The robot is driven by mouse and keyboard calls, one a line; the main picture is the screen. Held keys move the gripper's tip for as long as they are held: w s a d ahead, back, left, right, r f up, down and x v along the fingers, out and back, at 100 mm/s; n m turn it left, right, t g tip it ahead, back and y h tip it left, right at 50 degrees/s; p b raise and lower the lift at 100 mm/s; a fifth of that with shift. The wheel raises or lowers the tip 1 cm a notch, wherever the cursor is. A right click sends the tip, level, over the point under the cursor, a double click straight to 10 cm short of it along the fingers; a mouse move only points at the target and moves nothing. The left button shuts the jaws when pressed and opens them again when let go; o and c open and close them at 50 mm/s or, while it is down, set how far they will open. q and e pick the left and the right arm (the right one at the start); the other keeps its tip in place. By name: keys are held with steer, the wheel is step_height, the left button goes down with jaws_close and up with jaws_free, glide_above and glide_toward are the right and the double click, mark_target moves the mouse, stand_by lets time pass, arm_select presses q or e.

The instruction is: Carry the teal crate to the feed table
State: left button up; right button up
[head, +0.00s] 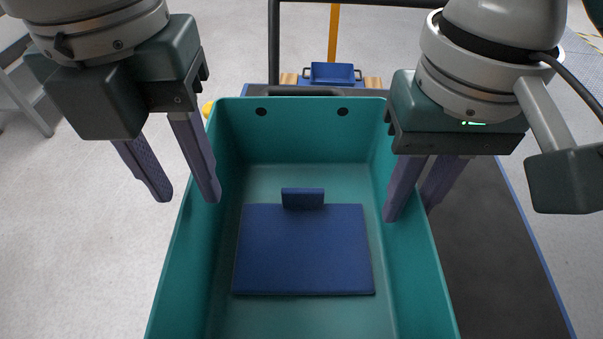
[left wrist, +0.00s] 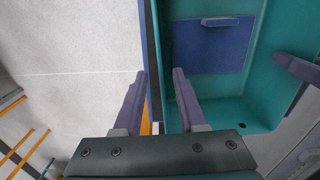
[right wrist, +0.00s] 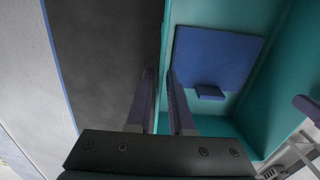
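The teal crate (head: 276,178) stands open in front of me, with a dark blue panel and a small blue block lying inside. My left gripper (head: 187,194) is at the crate's left wall, its fingers well apart. In the left wrist view (left wrist: 160,82), one finger is outside the wall and one inside. I cannot identify the feed table in these views.
The crate rests over a dark surface (head: 490,250) with a blue edge on the right. Beyond it are a dark rail (head: 273,45), an orange post (head: 333,45) and a small blue box (head: 335,74). Pale floor (head: 70,250) lies open on the left.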

arm_select(q)
glide_above(218, 246)
step_height(218, 246, down, 5)
steer(key=shift+w+a+f, duration=0.1)
arm_select(e)
step_height(218, 246, down, 6)
steer(key=shift+f, duration=0.1)
arm_select(q)
steer(key=c, duration=0.4)
arm_select(e)
jaws_close()
arm_select(q)
jaws_close()
stand_by(0.6)
